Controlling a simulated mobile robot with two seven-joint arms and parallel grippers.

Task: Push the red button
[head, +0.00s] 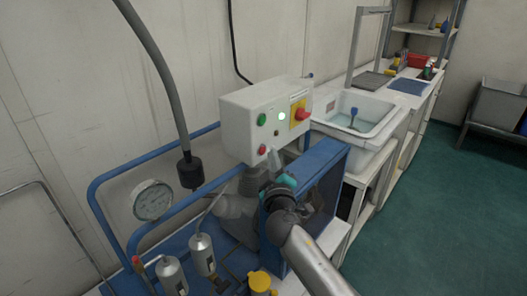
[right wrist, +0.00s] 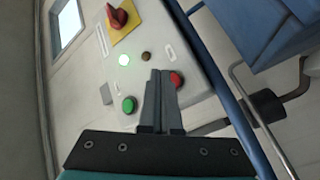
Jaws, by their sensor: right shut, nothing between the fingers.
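A white control box (head: 241,113) carries the buttons. The red button (head: 262,150) sits low on its front face, below a green button (head: 262,119). A lit indicator (head: 282,115) and a red rotary switch on a yellow plate (head: 301,114) are to the right. My right gripper (head: 275,157) is shut and empty, just in front of the box near the red button. In the right wrist view the shut fingertips (right wrist: 160,76) lie between the green button (right wrist: 129,104) and the red button (right wrist: 176,79), closer to the red one. I cannot tell whether they touch the panel. My left gripper is not in view.
A blue tube frame (head: 112,172) with a pressure gauge (head: 152,200) stands left of the box. A dark hose end (head: 190,170) hangs near it. A blue cabinet (head: 322,160) is beside my right arm. A white sink (head: 366,118) is behind to the right.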

